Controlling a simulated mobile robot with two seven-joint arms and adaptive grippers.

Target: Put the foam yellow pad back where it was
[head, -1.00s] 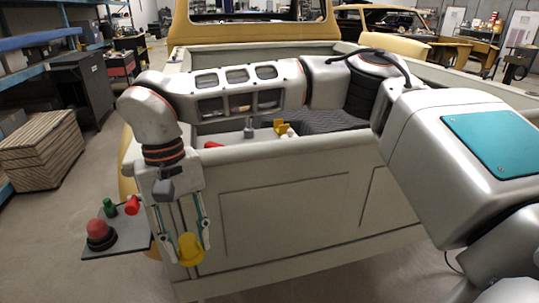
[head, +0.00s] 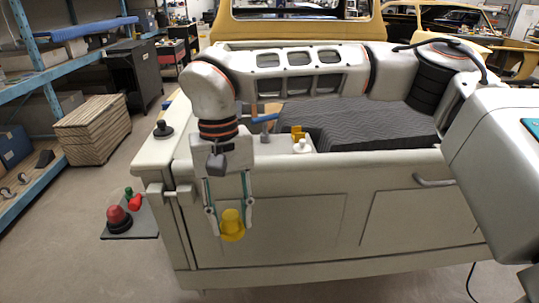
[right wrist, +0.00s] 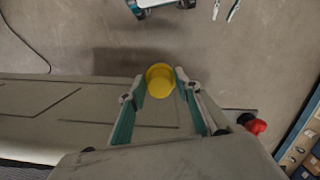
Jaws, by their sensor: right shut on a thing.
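The foam yellow pad (head: 232,226) is a round, stepped yellow piece. My right gripper (head: 231,216) is shut on it and points down, in front of the pale tailgate (head: 300,215) of a pickup bed. In the right wrist view the pad (right wrist: 160,80) sits between the two fingertips, over bare floor beside the tailgate. My left gripper (right wrist: 225,9) shows only as two parted fingers at the top edge of the right wrist view, empty; it is not in the head view.
A small grey shelf (head: 146,232) with a red dome (head: 117,216) and small red and green pieces is left of the tailgate. A black knob (head: 163,129) stands on the bed corner. A yellow piece (head: 297,133) and a white one (head: 302,146) sit behind the tailgate.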

